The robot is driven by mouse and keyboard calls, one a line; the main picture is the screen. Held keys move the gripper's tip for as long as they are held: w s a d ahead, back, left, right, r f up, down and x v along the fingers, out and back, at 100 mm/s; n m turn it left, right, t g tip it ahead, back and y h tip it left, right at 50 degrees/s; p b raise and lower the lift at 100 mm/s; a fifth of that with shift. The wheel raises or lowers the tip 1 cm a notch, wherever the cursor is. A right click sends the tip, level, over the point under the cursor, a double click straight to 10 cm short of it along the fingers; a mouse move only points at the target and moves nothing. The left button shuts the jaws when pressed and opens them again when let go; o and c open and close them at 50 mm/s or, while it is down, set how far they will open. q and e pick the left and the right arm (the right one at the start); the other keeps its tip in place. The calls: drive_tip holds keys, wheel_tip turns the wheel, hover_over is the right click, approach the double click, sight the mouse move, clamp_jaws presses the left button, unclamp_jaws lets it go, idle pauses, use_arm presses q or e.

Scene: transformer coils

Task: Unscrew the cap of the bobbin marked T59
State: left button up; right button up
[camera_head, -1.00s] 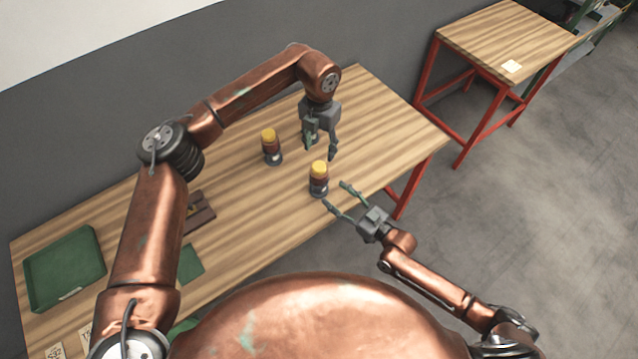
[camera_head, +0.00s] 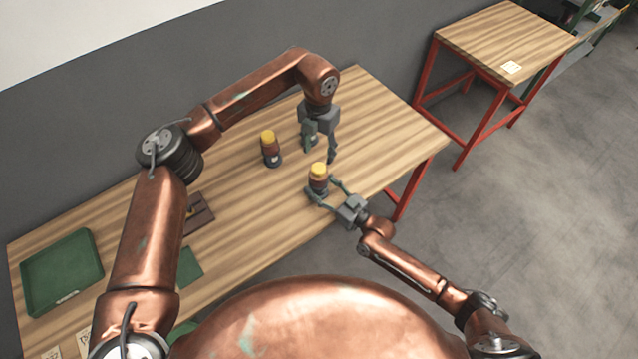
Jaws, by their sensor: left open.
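Two bobbins with yellow caps and dark reddish-brown bodies stand upright on the wooden table; their markings are too small to read. The nearer bobbin (camera_head: 319,177) stands between the fingers of my right gripper (camera_head: 321,187). Those fingers look spread, one on each side of its lower body; I cannot tell whether they touch it. The other bobbin (camera_head: 270,148) stands farther back to the left, clear of both grippers.
A green tray (camera_head: 62,272) lies at the table's left end. A dark brown object (camera_head: 198,214) and a green flat piece (camera_head: 189,266) lie nearer the middle. A second table (camera_head: 500,40) with red legs stands at the back right. The table's right end is clear.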

drive_tip(key=shift+c, duration=0.3)
clamp_jaws()
idle(0.3)
